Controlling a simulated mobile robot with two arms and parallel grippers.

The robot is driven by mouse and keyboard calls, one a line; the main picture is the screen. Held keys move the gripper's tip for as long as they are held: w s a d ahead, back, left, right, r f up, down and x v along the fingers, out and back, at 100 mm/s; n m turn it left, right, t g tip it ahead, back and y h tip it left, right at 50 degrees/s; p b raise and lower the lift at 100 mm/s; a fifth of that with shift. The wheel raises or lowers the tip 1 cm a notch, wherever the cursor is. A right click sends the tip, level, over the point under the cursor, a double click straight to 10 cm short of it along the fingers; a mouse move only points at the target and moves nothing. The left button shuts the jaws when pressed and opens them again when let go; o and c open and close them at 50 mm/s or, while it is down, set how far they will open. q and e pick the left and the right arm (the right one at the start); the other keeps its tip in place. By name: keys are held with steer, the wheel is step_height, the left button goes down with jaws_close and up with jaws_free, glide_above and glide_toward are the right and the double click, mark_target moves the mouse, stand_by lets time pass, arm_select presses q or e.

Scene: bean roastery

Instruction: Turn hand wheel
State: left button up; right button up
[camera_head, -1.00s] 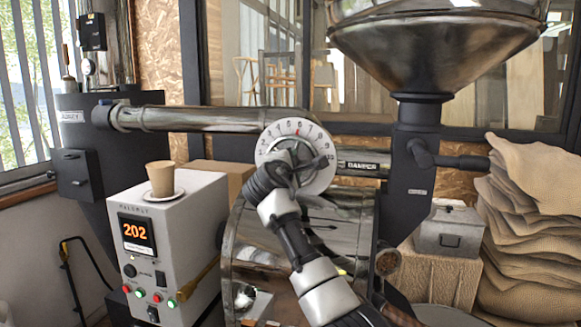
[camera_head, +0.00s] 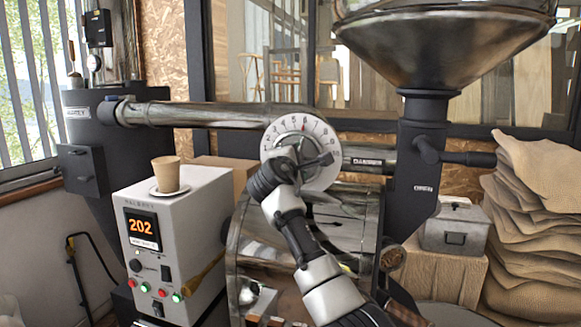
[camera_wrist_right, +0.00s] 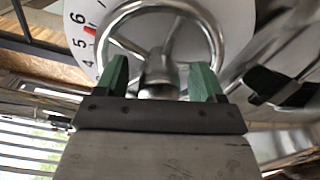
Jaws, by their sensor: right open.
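The hand wheel (camera_wrist_right: 157,80) is a silver ring with spokes and a central hub, seen close in the right wrist view. It sits in front of a white numbered dial (camera_head: 325,143) with a red mark close to 5 and 6. In the head view my right gripper (camera_head: 285,168) is at the wheel's lower left and hides much of it. In the wrist view my right gripper (camera_wrist_right: 158,68) is open, its two green fingers apart on either side of the hub. I cannot tell whether they touch the wheel. My left gripper is out of view.
A horizontal metal pipe (camera_head: 200,115) runs behind the dial. A control box (camera_head: 190,225) showing 202 carries a paper cup (camera_head: 166,174) on a saucer at left. A large metal hopper (camera_head: 440,45) stands upper right, with stacked sacks (camera_head: 535,220) and a grey metal box (camera_head: 455,228) below it.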

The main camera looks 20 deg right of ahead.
steer(key=b+v, duration=0.3)
steer(key=v, duration=0.7)
steer(key=shift+s+a+b, duration=0.2)
steer(key=shift+b, duration=0.2)
